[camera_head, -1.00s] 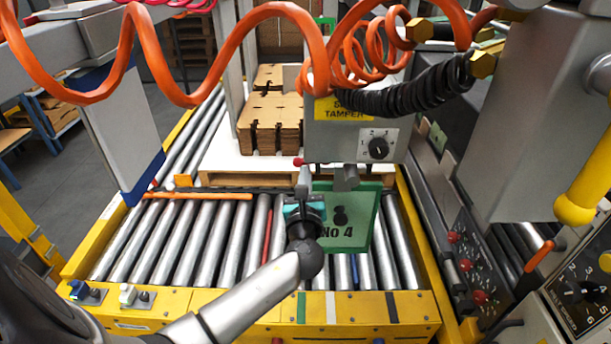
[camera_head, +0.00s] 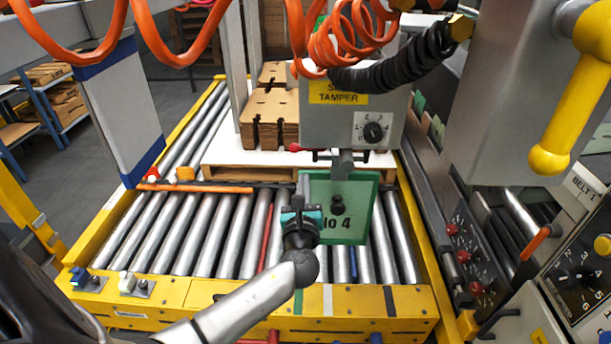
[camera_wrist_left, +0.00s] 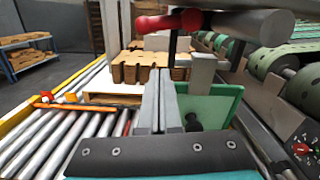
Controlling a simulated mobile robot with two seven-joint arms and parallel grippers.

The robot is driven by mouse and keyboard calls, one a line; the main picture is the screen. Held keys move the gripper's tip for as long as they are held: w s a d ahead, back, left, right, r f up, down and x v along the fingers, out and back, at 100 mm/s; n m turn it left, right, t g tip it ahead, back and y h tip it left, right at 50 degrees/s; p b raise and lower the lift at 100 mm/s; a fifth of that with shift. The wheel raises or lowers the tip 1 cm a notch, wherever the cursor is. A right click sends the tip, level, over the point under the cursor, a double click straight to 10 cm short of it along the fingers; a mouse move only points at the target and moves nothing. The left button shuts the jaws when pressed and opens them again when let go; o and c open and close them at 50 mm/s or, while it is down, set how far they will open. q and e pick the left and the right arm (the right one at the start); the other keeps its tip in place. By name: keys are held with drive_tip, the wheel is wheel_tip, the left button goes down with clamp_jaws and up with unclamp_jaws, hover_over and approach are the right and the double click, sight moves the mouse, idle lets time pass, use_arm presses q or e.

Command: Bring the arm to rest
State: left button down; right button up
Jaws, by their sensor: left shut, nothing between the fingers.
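My left gripper (camera_head: 303,190) is in the middle of the head view, above the roller conveyor (camera_head: 205,235). Its fingers are shut with nothing between them; they also show pressed together in the left wrist view (camera_wrist_left: 160,98). A green plate (camera_head: 357,210) marked No 4, with a black knob (camera_head: 338,204), is just right of the gripper and partly hidden by it. In the wrist view the plate (camera_wrist_left: 212,108) is right of the fingers; I cannot tell whether they touch. My right gripper is not in view.
A grey tamper box (camera_head: 350,115) with a dial hangs above and behind the plate. A red-tipped lever (camera_head: 296,148) sticks out near the fingers. Cardboard blanks (camera_head: 268,120) stand on a pallet behind. A control panel (camera_head: 465,255) is at the right. The rollers at left are mostly clear.

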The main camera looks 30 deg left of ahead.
use_arm(q)
drive_tip(key=p+v, duration=0.1)
drive_tip(key=v, duration=0.6)
drive_tip(key=shift+s, duration=0.3)
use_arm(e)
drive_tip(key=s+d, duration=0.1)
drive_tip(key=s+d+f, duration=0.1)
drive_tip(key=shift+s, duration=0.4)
